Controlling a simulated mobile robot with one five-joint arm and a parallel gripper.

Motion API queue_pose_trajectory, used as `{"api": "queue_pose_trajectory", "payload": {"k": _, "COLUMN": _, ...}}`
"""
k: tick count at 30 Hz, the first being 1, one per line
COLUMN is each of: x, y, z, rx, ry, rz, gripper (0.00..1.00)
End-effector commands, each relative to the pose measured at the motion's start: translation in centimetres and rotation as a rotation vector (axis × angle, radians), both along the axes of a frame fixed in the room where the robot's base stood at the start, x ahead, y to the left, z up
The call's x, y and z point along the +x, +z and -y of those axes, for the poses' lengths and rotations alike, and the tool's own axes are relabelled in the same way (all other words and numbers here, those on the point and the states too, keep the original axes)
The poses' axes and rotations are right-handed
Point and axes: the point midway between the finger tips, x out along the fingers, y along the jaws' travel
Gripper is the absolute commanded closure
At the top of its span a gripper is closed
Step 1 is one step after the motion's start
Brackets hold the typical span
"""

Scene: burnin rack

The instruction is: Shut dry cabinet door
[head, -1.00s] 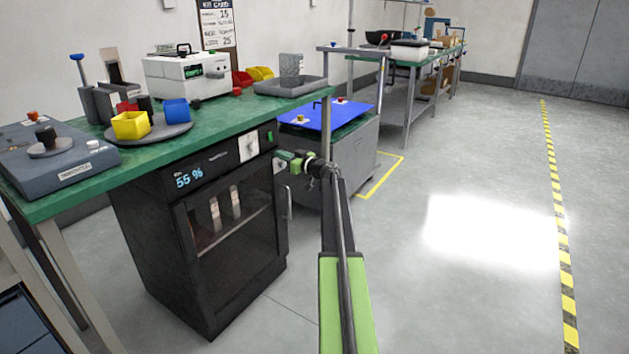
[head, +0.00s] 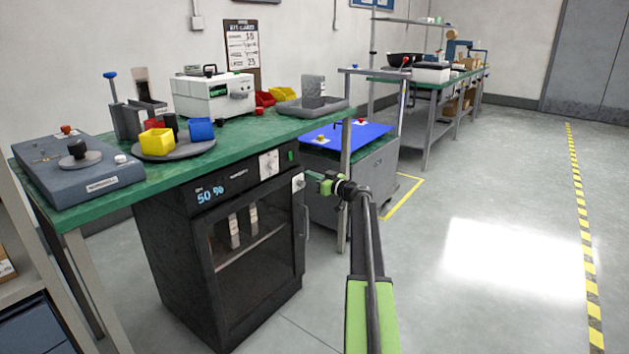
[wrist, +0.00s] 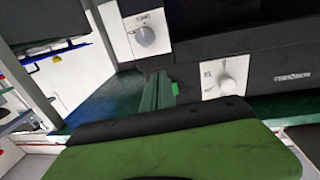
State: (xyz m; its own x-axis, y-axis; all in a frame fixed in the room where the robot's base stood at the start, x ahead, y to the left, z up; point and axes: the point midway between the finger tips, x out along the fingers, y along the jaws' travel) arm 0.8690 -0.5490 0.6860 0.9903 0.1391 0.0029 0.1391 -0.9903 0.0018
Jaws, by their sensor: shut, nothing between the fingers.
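The dry cabinet (head: 175,255) is a black box under the green bench, with a lit "50 %" display. Its dark glass door (head: 255,240) with a vertical handle (head: 306,222) looks flush with the front; I cannot tell whether a thin gap remains. Two pale items show behind the glass. My gripper (head: 314,184) is shut and empty, near the cabinet's upper right front corner, above the handle. In the wrist view my gripper's green fingers (wrist: 158,92) show close to a dark panel with a white dial (wrist: 224,77). Contact cannot be made out.
The green bench (head: 225,150) above the cabinet holds a grey device, coloured cups, a white instrument and a tray. A grey cart (head: 365,175) with a blue top stands right of the cabinet, beside a bench post. Open floor (head: 480,300) lies to the right.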

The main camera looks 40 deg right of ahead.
Motion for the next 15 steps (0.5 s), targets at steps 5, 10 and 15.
{"api": "queue_pose_trajectory", "payload": {"k": 5, "x": -5.3, "y": -0.1, "z": 1.1, "rx": -0.001, "ry": -0.003, "rz": -0.001, "gripper": 1.00}}
{"api": "queue_pose_trajectory", "payload": {"k": 10, "x": -8.1, "y": -0.1, "z": 2.0, "rx": -0.002, "ry": -0.002, "rz": -0.002, "gripper": 1.00}}
{"api": "queue_pose_trajectory", "payload": {"k": 15, "x": -9.1, "y": -0.2, "z": 2.3, "rx": -0.002, "ry": -0.002, "rz": -0.002, "gripper": 1.00}}
